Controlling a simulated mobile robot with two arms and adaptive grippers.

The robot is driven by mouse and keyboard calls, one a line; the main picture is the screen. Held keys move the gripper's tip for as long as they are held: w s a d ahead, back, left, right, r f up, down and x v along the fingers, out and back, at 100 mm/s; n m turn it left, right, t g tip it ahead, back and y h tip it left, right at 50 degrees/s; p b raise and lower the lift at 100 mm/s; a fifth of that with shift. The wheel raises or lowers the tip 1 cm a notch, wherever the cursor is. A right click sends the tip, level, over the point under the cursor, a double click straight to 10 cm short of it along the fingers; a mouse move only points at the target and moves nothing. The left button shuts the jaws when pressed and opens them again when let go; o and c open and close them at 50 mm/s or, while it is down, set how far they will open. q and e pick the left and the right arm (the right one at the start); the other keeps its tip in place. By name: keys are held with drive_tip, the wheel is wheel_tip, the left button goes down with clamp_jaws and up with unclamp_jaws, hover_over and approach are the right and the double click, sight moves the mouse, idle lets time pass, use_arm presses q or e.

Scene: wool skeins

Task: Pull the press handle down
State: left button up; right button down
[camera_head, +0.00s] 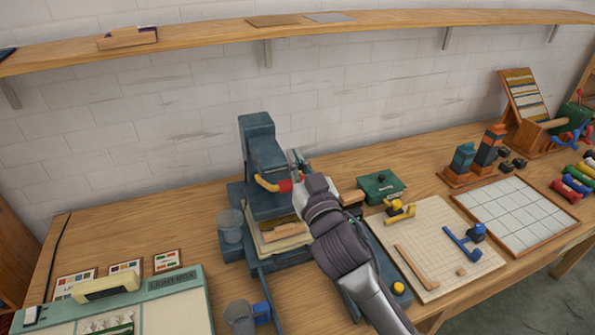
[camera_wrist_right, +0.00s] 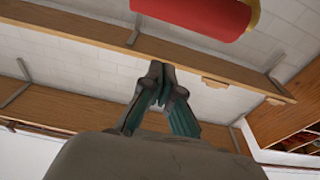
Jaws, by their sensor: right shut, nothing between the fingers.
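The dark blue press (camera_head: 262,150) stands on the wooden bench, left of centre. Its handle (camera_head: 284,186) has a yellow part and a red grip, and sticks out to the right at mid height. The red grip also shows large at the top of the right wrist view (camera_wrist_right: 190,12), with a yellow band at its end. My right gripper (camera_head: 294,157) is right beside the grip, its fingers pointing up past it. Its fingertips (camera_wrist_right: 157,72) are together and empty, apart from the grip in the wrist view. My left gripper is out of view.
A green box (camera_head: 380,187) sits right of the press. A gridded board (camera_head: 425,225) with yellow and blue tools lies farther right. Grey cups (camera_head: 230,225) stand by the press's left side. A wooden shelf (camera_head: 220,33) runs along the wall above.

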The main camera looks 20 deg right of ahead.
drive_tip(key=f, duration=0.2)
drive_tip(key=s+f, duration=0.1)
drive_tip(key=f, duration=0.1)
drive_tip(key=shift+f, duration=0.1)
drive_tip(key=s+f+t+b, duration=0.3)
drive_tip(key=f+b, duration=1)
drive_tip(key=b, duration=1)
drive_tip(key=shift+s+f+t, duration=0.3)
drive_tip(key=shift+t, duration=0.3)
drive_tip(key=shift+r, duration=0.15)
